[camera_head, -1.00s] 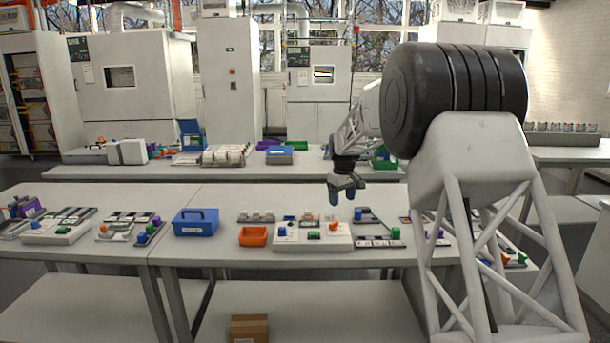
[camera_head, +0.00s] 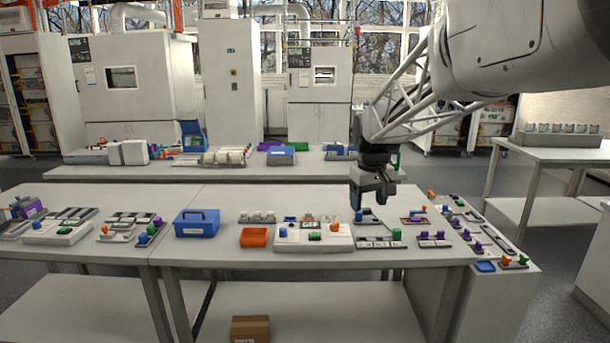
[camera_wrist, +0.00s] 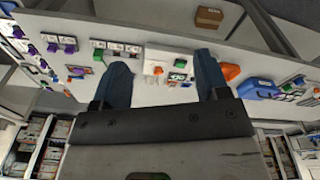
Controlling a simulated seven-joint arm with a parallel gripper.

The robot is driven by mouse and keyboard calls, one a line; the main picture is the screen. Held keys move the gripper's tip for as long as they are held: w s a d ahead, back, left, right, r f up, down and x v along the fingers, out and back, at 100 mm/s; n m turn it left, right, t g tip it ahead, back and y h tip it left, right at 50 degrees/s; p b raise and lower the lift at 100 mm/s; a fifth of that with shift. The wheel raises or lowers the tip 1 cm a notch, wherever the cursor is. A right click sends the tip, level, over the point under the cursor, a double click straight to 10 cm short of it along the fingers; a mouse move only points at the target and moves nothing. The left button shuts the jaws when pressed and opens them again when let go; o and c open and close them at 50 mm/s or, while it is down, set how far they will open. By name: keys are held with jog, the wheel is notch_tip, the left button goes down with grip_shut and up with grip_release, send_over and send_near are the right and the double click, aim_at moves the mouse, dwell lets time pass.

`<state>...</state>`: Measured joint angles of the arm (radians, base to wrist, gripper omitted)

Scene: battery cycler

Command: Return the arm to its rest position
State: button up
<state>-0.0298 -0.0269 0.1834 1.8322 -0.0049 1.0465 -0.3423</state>
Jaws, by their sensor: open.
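My gripper (camera_head: 372,200) hangs above the right part of the front table in the head view, fingers pointing down. It is open, with nothing between its blue-grey fingers. In the wrist view my gripper (camera_wrist: 164,85) shows its two fingers spread apart, with the table below. My white lattice arm comes down to it from the upper right of the head view.
Below and around my gripper, the front table (camera_head: 280,257) holds a white cycler panel (camera_head: 313,243), an orange bin (camera_head: 254,237), a blue box (camera_head: 196,222) and several small fixtures. A back table (camera_head: 330,172) stands behind. A cardboard box (camera_head: 250,328) sits on the lower shelf.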

jog(key=s+d+f+m, duration=0.1)
jog(key=s+f+m, duration=0.1)
jog(key=s, duration=1.8)
jog(key=s+d+f+m+t, duration=0.1)
jog(key=s+f, duration=0.3)
jog(key=s, duration=1.6)
jog(key=shift+s+d+f+m, duration=0.2)
jog(key=shift+s+m, duration=0.1)
jog(key=shift+m, duration=0.4)
